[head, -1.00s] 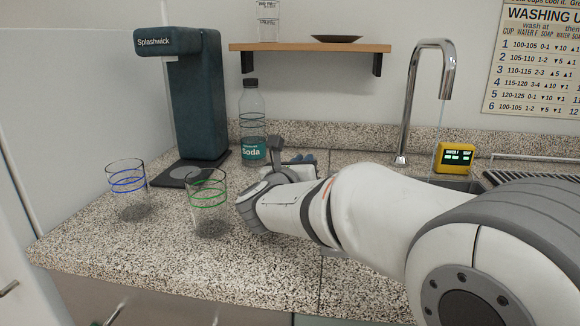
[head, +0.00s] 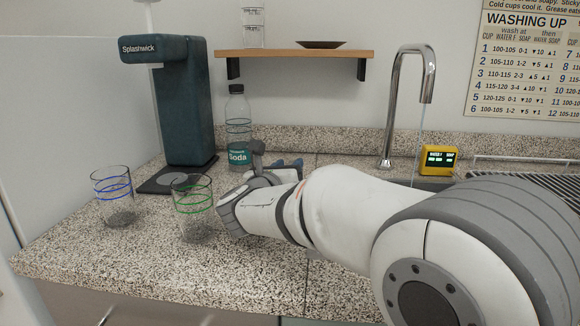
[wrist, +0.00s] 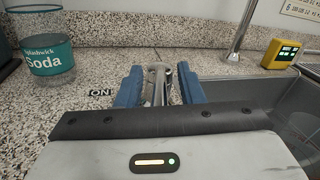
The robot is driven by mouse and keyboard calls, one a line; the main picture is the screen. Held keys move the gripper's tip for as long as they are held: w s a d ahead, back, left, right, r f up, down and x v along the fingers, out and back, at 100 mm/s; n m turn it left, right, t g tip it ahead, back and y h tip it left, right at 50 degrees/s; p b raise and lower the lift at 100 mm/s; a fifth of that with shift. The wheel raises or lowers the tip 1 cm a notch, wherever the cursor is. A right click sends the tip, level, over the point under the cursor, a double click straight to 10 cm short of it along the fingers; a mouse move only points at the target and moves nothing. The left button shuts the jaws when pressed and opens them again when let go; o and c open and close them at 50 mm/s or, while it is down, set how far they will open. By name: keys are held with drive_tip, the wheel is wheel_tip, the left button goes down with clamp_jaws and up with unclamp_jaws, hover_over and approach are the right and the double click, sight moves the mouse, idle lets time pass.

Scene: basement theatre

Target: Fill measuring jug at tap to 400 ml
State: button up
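The chrome tap (head: 390,110) stands at the back of the counter, and a thin pale stream falls from its spout. Its lower end is hidden behind my arm. My gripper (wrist: 160,85) is low over the counter left of the sink, its two blue fingers apart. A grey metal piece shows between the fingers; I cannot tell whether it is a tap lever or touches them. An ON label (wrist: 99,92) is on the counter beside the left finger. In the head view my gripper (head: 287,163) is mostly behind my arm. No measuring jug can be made out in either view.
A soda bottle (head: 238,135) stands left of my gripper. Glasses with green bands (head: 193,210) and blue bands (head: 114,200) stand near the front. A Splashwick machine (head: 185,110) is at the back left. A yellow display box (head: 438,159) sits by the sink (wrist: 235,95).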

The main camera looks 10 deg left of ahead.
drive_tip(key=s, duration=0.2)
drive_tip(key=s+a, duration=0.1)
drive_tip(key=s, duration=0.4)
drive_tip(key=shift+s+a+p, duration=0.25)
drive_tip(key=shift+p, duration=0.05)
